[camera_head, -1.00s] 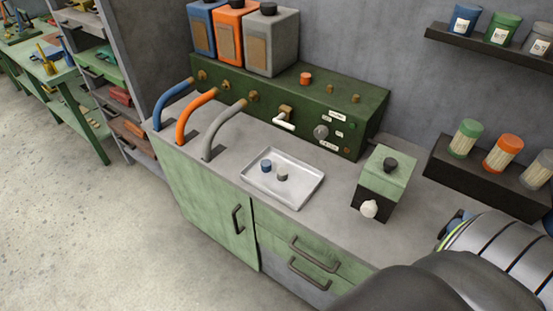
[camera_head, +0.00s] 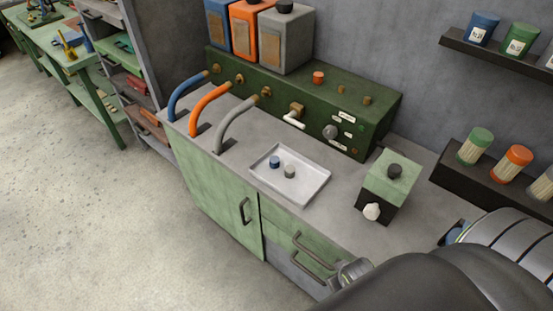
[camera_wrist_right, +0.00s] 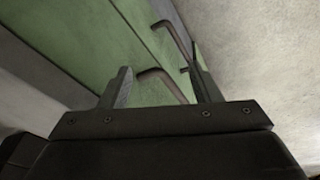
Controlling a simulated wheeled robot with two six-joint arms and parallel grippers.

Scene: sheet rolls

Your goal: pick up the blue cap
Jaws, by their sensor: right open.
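The blue cap (camera_head: 274,161) sits in a shallow white tray (camera_head: 321,190) on the grey counter. A grey cap (camera_head: 290,171) sits beside it in the same tray. My right gripper (camera_wrist_right: 158,68) is open and empty in the right wrist view. Its fingers stand in front of the green cabinet front, with drawer handles showing beyond them. The tray and caps do not show in that view. In the head view my right arm fills the lower right corner, well apart from the tray. My left gripper is not in view.
A green machine (camera_head: 300,105) with knobs and a tap stands behind the tray. Three hoses (camera_head: 234,124) curve down to its left. A green and black box (camera_head: 388,184) stands to its right. Shelves (camera_head: 490,180) with jars hang at the right. Counter around the tray is clear.

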